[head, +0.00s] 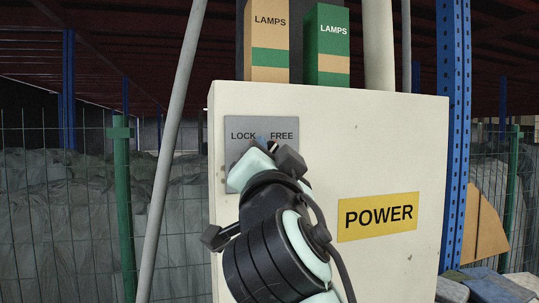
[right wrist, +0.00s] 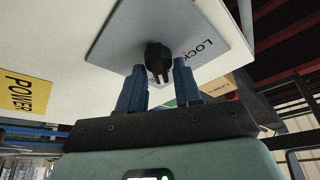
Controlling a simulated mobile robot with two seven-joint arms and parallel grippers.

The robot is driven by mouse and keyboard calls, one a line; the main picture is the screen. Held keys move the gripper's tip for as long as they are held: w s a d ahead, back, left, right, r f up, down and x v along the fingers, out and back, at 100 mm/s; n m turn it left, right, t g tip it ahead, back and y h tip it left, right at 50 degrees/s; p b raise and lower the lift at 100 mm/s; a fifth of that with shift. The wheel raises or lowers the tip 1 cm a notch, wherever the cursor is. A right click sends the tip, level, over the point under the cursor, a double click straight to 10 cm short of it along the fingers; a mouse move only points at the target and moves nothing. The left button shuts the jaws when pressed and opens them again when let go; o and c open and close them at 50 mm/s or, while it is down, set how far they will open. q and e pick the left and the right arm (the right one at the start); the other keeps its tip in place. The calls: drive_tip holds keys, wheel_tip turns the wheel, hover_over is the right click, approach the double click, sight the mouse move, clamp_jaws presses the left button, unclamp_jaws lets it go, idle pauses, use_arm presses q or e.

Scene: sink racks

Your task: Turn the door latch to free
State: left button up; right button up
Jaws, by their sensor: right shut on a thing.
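The door latch is a small black knob (right wrist: 158,52) on a grey plate (head: 236,128) marked LOCK and FREE, on the front of a cream cabinet (head: 330,120). In the right wrist view, the knob stands between the two blue fingers of my right gripper (right wrist: 159,67), which is shut on it. In the head view, my right gripper (head: 265,146) and wrist cover the lower part of the plate and most of the latch. I cannot tell which word the latch points to. My left gripper is not in view.
A yellow POWER label (head: 378,216) is on the cabinet front, to the right. Two LAMPS boxes, one tan (head: 269,45) and one green (head: 326,50), stand on top. A grey slanted pole (head: 172,150) is left of the cabinet, a blue upright (head: 454,140) right.

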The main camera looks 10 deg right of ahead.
drive_tip(key=shift+m+g+h, duration=0.3)
drive_tip(key=shift+m+h, duration=0.1)
drive_tip(key=shift+m, duration=0.5)
drive_tip(key=o, duration=1)
drive_tip(key=shift+o, duration=0.2)
drive_tip(key=b+v, duration=0.6)
drive_tip(key=v, duration=0.7)
drive_tip(key=shift+s+b, duration=0.2)
drive_tip(key=shift+b, duration=0.2)
